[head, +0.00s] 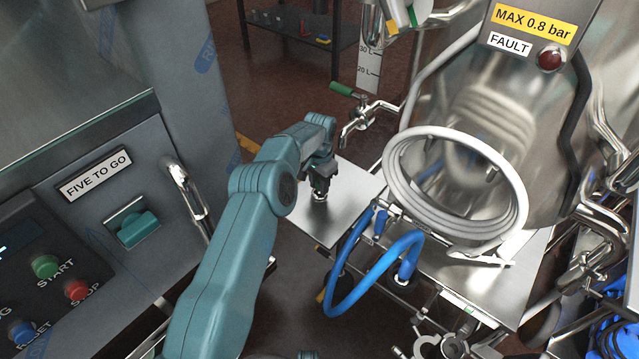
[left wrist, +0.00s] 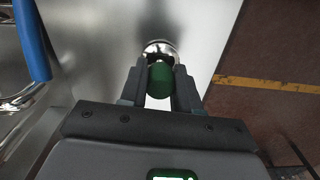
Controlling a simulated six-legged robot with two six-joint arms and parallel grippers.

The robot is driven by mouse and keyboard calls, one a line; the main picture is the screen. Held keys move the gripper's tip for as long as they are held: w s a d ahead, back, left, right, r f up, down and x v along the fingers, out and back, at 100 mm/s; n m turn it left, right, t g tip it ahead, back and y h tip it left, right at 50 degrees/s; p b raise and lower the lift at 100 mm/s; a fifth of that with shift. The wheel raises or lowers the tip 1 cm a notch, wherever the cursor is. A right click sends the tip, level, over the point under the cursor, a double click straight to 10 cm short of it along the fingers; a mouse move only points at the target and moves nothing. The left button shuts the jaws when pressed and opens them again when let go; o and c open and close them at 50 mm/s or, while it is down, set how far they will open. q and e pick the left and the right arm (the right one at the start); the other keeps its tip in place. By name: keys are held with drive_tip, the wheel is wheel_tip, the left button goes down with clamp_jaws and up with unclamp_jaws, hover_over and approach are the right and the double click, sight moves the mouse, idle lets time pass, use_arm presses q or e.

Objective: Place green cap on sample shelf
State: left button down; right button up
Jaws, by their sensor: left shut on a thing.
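My left gripper (head: 320,186) is above a flat steel shelf (head: 348,213) beside the tank, pointing down. In the left wrist view, its fingers (left wrist: 159,88) are shut on the green cap (left wrist: 160,80). A shiny round metal piece (left wrist: 158,48) shows just beyond the cap, over the same steel surface (left wrist: 200,30). I cannot tell whether the cap touches this piece or is apart from it. In the head view the cap is mostly hidden by the gripper. My right gripper is not in view.
A steel tank (head: 480,110) with a coiled grey hose (head: 520,205) stands to the right. A tap with a green handle (head: 341,89) juts out behind the shelf. A blue hose (head: 345,305) loops in front. A control cabinet (head: 150,180) stands left. A dark table (head: 290,27) is farther back.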

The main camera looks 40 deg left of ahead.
use_arm(q)
drive_tip(key=shift+f, duration=0.25)
drive_tip(key=c, duration=0.8)
unclamp_jaws()
drive_tip(key=shift+r, duration=0.1)
drive_tip(key=shift+r, duration=0.1)
drive_tip(key=shift+r, duration=0.3)
wheel_tip(320, 180, up, 12)
drive_tip(key=p, duration=0.2)
drive_tip(key=shift+f, duration=0.25)
